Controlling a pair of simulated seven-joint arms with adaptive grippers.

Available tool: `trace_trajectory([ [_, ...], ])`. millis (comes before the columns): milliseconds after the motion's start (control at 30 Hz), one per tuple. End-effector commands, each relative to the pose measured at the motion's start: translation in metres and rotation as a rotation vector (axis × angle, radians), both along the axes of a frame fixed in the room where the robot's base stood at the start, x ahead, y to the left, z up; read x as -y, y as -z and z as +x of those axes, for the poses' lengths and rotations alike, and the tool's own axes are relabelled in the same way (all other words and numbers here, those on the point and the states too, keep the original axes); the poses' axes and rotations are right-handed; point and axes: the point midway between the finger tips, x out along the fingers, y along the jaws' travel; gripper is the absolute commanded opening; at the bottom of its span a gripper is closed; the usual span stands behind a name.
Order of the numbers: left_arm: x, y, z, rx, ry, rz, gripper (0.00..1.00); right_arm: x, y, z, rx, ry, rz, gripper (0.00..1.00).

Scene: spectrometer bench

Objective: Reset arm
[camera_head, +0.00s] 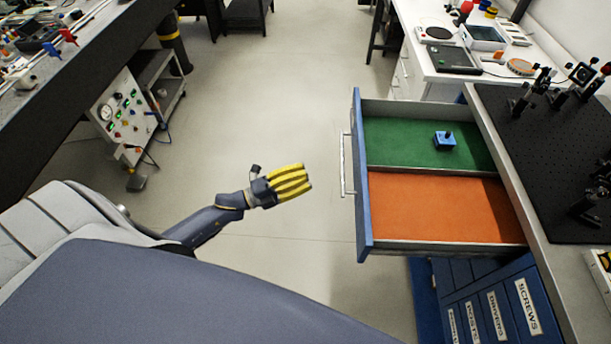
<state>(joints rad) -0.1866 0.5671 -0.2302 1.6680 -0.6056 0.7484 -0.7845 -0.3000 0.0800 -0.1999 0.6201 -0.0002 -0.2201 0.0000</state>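My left arm comes in from the left. Its gripper (290,183) has several yellow fingers, stretched out side by side and pointing right. A dark thumb-like part stands apart from them, and nothing is in its grasp. It is over the floor, left of the open drawer (362,215) and apart from its handle (346,165). My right gripper is not in view.
The drawer has a green compartment (400,140) holding a small blue block (444,141) and an empty orange compartment (440,205). A black optical breadboard (540,170) is at right. A grey cart (160,95) stands at left. The floor between is clear.

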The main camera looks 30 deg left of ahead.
Motion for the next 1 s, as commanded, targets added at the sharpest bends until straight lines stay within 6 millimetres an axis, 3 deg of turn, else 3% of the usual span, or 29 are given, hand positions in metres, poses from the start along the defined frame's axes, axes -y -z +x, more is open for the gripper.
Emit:
trace_trajectory([
  [367, -0.001, 0.002, 0.002, -0.031, -0.004, -0.017, 0.32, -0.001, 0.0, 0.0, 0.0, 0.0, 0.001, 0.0],
  [467, -0.017, 0.023, 0.013, -0.136, -0.065, -0.046, 0.32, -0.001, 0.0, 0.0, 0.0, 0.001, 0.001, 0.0],
  [600, -0.059, 0.089, 0.025, -0.349, -0.219, -0.099, 0.32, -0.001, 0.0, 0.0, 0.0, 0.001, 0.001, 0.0],
  [733, -0.097, 0.165, 0.018, -0.558, -0.383, -0.168, 0.32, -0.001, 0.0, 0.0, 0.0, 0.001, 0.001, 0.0],
  [867, -0.125, 0.24, -0.008, -0.752, -0.541, -0.237, 0.32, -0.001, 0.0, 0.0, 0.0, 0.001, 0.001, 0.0],
  [1000, -0.145, 0.316, -0.052, -0.946, -0.703, -0.303, 0.32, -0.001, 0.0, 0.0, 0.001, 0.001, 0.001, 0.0],
])
